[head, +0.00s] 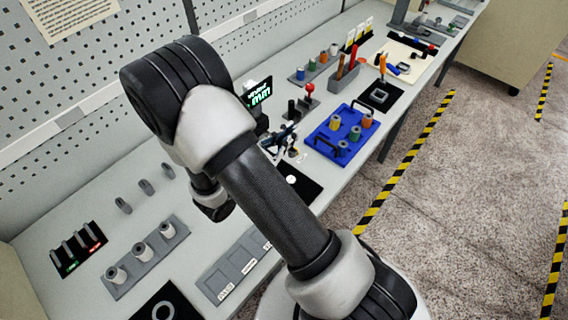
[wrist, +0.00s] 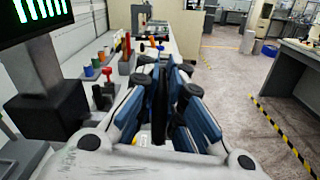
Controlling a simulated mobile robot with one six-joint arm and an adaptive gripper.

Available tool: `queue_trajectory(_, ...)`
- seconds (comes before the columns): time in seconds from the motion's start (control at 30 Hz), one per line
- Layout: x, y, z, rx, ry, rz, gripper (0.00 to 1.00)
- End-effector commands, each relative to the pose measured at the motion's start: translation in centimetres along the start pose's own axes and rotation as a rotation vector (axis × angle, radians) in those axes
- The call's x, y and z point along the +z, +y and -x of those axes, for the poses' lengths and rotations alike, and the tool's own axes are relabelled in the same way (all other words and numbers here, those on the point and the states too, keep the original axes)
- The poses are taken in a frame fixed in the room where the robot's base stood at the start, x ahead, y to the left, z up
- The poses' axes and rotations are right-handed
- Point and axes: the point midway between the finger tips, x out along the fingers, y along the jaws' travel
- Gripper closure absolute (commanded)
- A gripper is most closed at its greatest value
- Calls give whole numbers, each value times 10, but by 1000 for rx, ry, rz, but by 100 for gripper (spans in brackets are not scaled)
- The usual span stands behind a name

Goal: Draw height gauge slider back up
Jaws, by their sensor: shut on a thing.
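The height gauge's display (head: 259,96) with green digits stands at the back of the bench, just right of my arm. In the wrist view the display (wrist: 35,20) is large at upper left, with a grey post and a black block (wrist: 46,106) below it. My gripper (wrist: 170,85) points along the bench, to the right of the gauge. Its blue-padded fingers are close together on a narrow dark part between them, which looks like the gauge's slider; most of it is hidden by the fingers. In the head view my gripper (head: 284,140) shows only partly, beside my arm.
A blue tray (head: 324,146) with several spools lies right of my gripper. A red-knobbed stick (head: 309,90) and a grey tool holder (head: 343,77) stand behind it. Grey spool racks (head: 145,258) are at the front left. The floor aisle to the right is clear.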

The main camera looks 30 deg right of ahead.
Motion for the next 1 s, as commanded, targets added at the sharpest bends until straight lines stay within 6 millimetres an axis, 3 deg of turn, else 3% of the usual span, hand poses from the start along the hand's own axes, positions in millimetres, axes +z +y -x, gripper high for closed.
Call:
queue_trajectory(0.4, 26, 6, 0, 2, -2, -1, 100)
queue_trajectory(0.73, 29, 7, 0, 3, -5, -3, 100)
queue_trajectory(0.77, 29, 7, 0, 3, -5, -4, 90)
queue_trajectory(1.0, 29, 8, 3, 4, -5, -5, 74)
